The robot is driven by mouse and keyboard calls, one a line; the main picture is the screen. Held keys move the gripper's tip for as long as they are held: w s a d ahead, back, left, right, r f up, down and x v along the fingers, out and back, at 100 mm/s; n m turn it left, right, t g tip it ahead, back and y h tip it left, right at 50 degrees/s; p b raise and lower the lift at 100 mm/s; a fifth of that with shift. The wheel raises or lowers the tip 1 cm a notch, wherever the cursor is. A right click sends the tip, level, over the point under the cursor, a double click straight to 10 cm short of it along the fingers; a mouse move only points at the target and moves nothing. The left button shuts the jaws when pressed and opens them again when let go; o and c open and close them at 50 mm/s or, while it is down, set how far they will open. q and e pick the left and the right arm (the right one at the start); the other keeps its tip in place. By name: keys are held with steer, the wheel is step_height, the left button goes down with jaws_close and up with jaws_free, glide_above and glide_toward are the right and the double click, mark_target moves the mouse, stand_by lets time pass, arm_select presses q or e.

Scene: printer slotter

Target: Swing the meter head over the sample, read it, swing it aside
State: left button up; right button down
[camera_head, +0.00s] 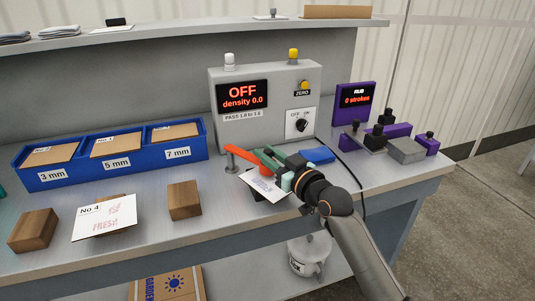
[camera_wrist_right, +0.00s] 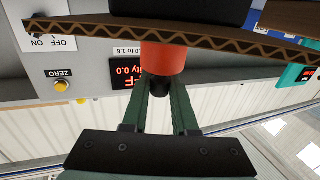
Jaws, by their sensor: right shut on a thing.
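The orange meter arm (camera_head: 239,153) reaches from a small grey post (camera_head: 232,168) to the orange meter head (camera_head: 265,171). My right gripper (camera_head: 268,163), with green fingers, is shut on the head; in the right wrist view the fingers (camera_wrist_right: 160,90) close on a dark piece at the end of the orange cylinder (camera_wrist_right: 163,58). A white-faced sample card (camera_head: 264,188) lies under the gripper, partly hidden; its corrugated edge (camera_wrist_right: 190,34) crosses the right wrist view. Whether the head touches the card I cannot tell. The meter box display (camera_head: 242,95) reads OFF, density 0.0. My left gripper is not in view.
The box has a ZERO button (camera_head: 303,86) and an on/off knob (camera_head: 301,125). A blue divided tray (camera_head: 112,178), card No 4 (camera_head: 104,217), wooden blocks (camera_head: 184,199) and a blue pad (camera_head: 318,155) stand on the bench. A purple rub tester (camera_head: 355,100) is at the right.

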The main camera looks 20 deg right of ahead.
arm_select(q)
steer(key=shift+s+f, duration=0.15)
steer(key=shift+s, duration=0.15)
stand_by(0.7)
